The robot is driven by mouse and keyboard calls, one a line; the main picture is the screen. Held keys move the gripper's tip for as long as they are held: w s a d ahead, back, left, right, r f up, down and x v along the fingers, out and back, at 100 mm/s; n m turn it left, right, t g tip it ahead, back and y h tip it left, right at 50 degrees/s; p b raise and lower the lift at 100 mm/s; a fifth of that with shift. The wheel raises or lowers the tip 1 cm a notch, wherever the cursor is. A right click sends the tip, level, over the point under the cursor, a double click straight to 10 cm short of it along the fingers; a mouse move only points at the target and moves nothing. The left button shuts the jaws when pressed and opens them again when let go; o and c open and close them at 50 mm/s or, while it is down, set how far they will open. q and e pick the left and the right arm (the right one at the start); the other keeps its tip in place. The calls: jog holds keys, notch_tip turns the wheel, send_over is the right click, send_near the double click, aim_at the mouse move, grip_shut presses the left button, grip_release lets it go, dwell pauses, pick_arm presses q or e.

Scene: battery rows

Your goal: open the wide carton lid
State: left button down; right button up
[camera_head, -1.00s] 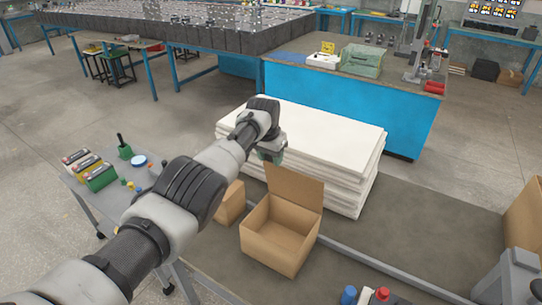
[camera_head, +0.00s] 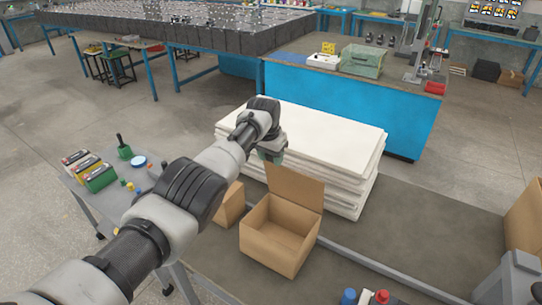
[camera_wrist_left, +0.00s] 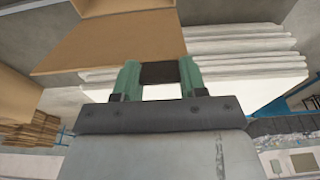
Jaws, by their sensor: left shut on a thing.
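The wide carton (camera_head: 270,250) is an open brown box on the grey bench top in the head view, with its inside showing. Its lid (camera_head: 297,188) stands up at the back edge, near upright. In the left wrist view the lid (camera_wrist_left: 115,42) is a broad brown panel beyond the fingers. My left gripper (camera_head: 271,156) is at the upper left edge of the lid, shut on it. In the left wrist view the green fingers (camera_wrist_left: 158,75) sit at the lid's edge; the exact contact is hard to see. My right gripper is out of view.
A stack of white sheets (camera_head: 345,150) stands right behind the lid. A smaller brown box (camera_head: 231,205) is left of the carton, partly behind my arm. Another brown box (camera_head: 526,215) is at the far right. Blue and red capped items (camera_head: 365,297) are at the front edge.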

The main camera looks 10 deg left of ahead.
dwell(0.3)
pick_arm(q)
jog(key=c, duration=0.6)
grip_release()
jog(key=shift+r, duration=0.55)
jog(key=b+v, duration=0.1)
jog(key=v, duration=0.8)
jog(key=shift+s+r, duration=0.2)
jog(key=shift+r, duration=0.15)
